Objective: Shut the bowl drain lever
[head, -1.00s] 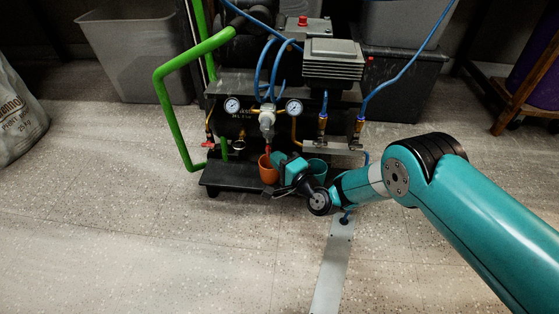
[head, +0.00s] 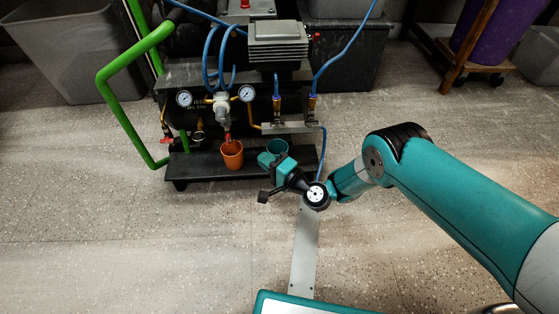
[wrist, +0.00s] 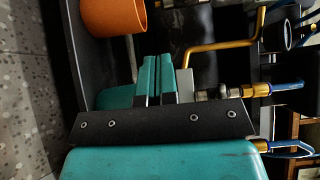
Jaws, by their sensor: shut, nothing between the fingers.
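The bowl drain lever appears to be the small red part (head: 228,137) under the grey filter bowl (head: 222,106), just above an orange cup (head: 232,154) in the head view. It seems to point downward, but it is too small to tell its exact setting. My gripper (head: 266,158) is to the right of the orange cup and in front of a teal cup (head: 277,147), apart from the lever. In the wrist view its teal fingers (wrist: 157,62) are together with nothing between them. The orange cup (wrist: 113,15) shows at the upper left there; the lever does not show.
The compressor's black base shelf (head: 205,168) carries both cups. Two gauges (head: 184,99) flank the filter. Another red handle (head: 167,140) is at the left, near a green pipe (head: 115,110). Brass fittings and pipe (wrist: 222,46) lie right of my fingers. Floor in front is open.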

